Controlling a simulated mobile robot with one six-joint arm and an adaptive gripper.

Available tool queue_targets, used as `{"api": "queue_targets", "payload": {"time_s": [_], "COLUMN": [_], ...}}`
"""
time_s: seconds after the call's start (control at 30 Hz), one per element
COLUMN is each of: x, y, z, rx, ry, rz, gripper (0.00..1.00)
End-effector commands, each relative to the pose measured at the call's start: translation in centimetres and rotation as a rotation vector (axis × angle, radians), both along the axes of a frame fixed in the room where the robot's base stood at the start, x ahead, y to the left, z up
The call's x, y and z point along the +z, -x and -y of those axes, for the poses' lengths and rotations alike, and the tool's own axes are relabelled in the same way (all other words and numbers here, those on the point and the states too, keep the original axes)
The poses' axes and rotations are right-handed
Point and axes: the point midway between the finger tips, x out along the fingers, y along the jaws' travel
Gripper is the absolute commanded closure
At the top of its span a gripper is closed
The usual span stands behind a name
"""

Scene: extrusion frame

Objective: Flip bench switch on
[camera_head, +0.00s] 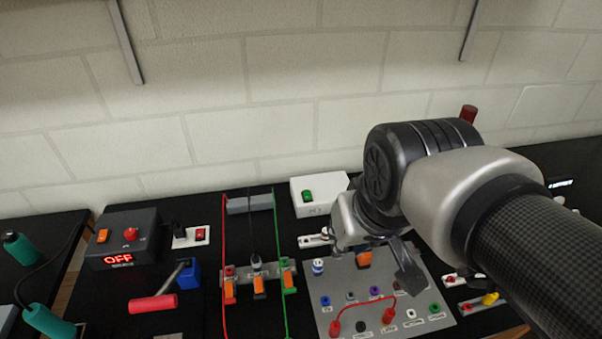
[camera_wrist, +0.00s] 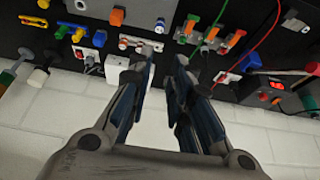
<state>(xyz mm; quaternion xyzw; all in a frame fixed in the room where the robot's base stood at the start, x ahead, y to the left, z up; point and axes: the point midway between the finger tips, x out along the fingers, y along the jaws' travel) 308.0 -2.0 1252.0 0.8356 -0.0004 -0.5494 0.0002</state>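Several switches show, and I cannot tell for certain which one is the bench switch. A red rocker switch (camera_head: 201,234) sits on a white plate left of centre; it also shows in the wrist view (camera_wrist: 224,78).
A grey panel (camera_head: 440,318) with coloured sockets and a red lead lies below my gripper. An orange-clip block (camera_head: 243,286) with red and green wires stands left of it. The brick wall closes the back.

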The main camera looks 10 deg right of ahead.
Motion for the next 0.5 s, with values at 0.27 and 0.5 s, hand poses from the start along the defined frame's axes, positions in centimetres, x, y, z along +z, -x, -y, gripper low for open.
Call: {"api": "queue_targets", "payload": {"time_s": [0.27,0.5], "x": [0.9,-1.2], "y": [-11.0,-20.3], "z": [0.3,0.8], "rx": [-0.001,0.000], "ry": [-0.001,-0.002], "rz": [-0.006,-0.007], "gripper": [1.00,1.00]}}
